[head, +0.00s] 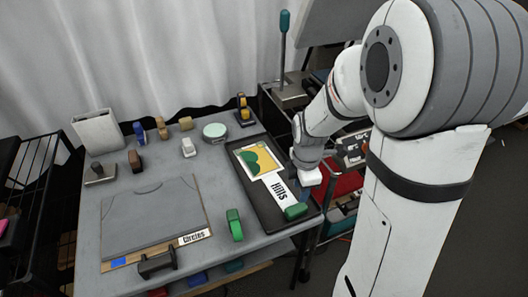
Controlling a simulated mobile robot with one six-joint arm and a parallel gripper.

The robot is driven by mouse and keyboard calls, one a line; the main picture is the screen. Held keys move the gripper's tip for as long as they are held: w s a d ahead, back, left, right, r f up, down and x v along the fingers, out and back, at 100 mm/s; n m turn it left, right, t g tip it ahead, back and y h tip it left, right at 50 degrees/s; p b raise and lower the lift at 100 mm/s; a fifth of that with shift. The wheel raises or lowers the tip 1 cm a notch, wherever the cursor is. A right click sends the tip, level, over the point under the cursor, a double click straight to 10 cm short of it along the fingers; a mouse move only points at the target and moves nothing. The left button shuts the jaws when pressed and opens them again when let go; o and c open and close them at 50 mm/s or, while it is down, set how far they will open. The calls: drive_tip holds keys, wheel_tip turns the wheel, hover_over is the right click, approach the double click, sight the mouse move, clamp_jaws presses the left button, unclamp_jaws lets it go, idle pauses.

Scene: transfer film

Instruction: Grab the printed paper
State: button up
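A printed paper (258,161) with a yellow and green picture lies in the far part of a dark tray (252,196) on the right side of the table. A white strip with black lettering (279,188) adjoins its near edge; I cannot tell whether the two are one sheet. My gripper (308,178) is at the tray's right edge, to the right of the lettered strip. Its fingers are too small and hidden to show whether they are open, and nothing is clearly seen in them.
A green block (296,211) sits at the tray's near end, and another green item (234,225) stands left of the tray. A grey board (152,222) labelled "Circles" lies at left. Several small tools and a white bin (97,132) line the back. The table (168,177) is bare mid-surface.

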sight(300, 206)
drive_tip(key=f+n, duration=0.1)
drive_tip(key=w+f+n, duration=0.1)
drive_tip(key=f+n, duration=0.1)
drive_tip(key=shift+w+f, duration=0.1)
drive_tip(key=shift+f, duration=0.2)
drive_tip(key=f, duration=0.5)
drive_tip(key=d+f, duration=0.1)
drive_tip(key=f, duration=0.1)
drive_tip(key=shift+w+f, duration=0.1)
drive_tip(key=shift+f, duration=0.15)
drive_tip(key=c, duration=0.6)
